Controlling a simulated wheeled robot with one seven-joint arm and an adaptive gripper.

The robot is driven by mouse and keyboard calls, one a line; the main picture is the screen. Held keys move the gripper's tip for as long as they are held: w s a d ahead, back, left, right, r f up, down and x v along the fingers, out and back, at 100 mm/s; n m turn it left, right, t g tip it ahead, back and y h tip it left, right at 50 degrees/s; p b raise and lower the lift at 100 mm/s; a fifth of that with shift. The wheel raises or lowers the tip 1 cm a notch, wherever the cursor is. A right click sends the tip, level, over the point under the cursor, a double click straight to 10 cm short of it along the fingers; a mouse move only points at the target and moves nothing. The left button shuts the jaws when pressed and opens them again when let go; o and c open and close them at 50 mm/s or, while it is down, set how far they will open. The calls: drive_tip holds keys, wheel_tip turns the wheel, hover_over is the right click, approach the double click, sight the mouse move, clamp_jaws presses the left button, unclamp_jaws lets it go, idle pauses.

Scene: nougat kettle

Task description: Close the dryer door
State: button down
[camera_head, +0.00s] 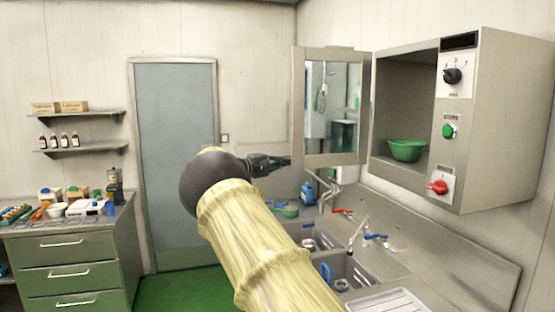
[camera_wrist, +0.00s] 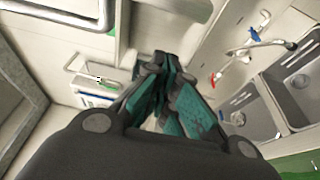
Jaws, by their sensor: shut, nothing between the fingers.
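The dryer (camera_head: 418,180) is a grey wall cabinet at the upper right of the head view, with knobs and buttons on its right panel. Its door (camera_head: 311,160), a grey frame around a glossy pane, stands swung wide open to the left of the cavity. A green bowl (camera_head: 407,150) sits inside the dryer. My gripper (camera_head: 284,161) is shut and empty, close to the lower left edge of the door; I cannot tell whether it touches it. In the wrist view my gripper's fingers (camera_wrist: 160,62) are together with nothing between them.
Below the dryer is a counter with sinks (camera_head: 345,272), taps (camera_head: 362,237) and a blue bottle (camera_head: 307,193). A green drawer cabinet (camera_head: 70,262) with small items on top stands at the left. Shelves (camera_head: 80,148) and a blue-grey room door (camera_head: 178,150) are at the back.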

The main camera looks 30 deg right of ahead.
drive_tip(key=shift+s+a+r+p, duration=0.1)
drive_tip(key=shift+s+a+p, duration=0.3)
drive_tip(key=shift+s, duration=0.45)
drive_tip(key=shift+s+a+r+p, duration=0.1)
drive_tip(key=shift+s+a+p, duration=0.05)
drive_tip(key=shift+s+p, duration=0.6)
drive_tip(key=shift+s, duration=0.1)
drive_tip(key=shift+d+f+b, duration=0.1)
drive_tip(key=shift+f+b, duration=0.1)
drive_tip(key=shift+b, duration=0.2)
